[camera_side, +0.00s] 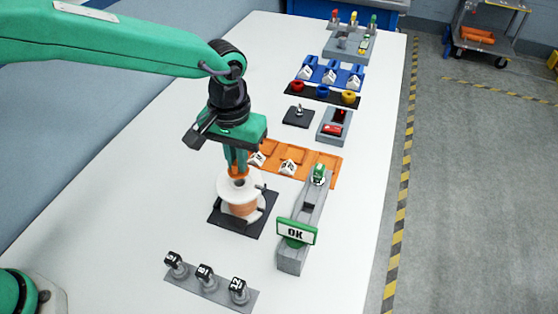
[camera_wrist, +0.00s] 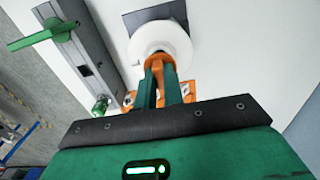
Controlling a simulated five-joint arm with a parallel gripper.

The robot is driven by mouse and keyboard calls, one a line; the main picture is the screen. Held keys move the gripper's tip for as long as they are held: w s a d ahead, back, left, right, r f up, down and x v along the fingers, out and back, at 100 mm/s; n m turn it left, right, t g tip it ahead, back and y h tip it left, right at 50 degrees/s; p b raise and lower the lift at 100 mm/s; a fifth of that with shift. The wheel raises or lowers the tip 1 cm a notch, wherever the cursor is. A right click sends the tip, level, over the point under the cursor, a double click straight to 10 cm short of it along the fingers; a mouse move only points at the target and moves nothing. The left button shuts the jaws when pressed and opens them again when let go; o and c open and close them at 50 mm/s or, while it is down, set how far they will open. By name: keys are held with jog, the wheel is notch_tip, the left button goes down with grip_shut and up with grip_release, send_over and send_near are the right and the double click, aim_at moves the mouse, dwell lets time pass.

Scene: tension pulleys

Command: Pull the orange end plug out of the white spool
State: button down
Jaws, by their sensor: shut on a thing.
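The white spool (camera_side: 254,189) stands upright on a dark square base (camera_side: 229,222), with copper-coloured winding (camera_side: 241,210) around its middle. My gripper (camera_side: 237,168) points down over the top of the spool and is shut on the orange end plug (camera_side: 238,174). In the wrist view the green fingers (camera_wrist: 163,80) hold the orange plug (camera_wrist: 156,60) against or just over the white spool flange (camera_wrist: 177,43). The fingers cover part of the plug, and I cannot tell how deep it sits in the spool.
An orange tray with white labelled blocks (camera_side: 288,167) lies close behind. A grey plate with dark numbered pegs (camera_side: 204,278) lies in front. Open white table lies to the left.

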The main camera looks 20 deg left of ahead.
jog(key=shift+r, duration=0.1)
jog(key=shift+r, duration=1.95)
jog(key=a+r, duration=0.1)
jog(key=a, duration=2.7)
jog(key=shift+w+r, duration=0.2)
jog(key=shift+r, duration=0.2)
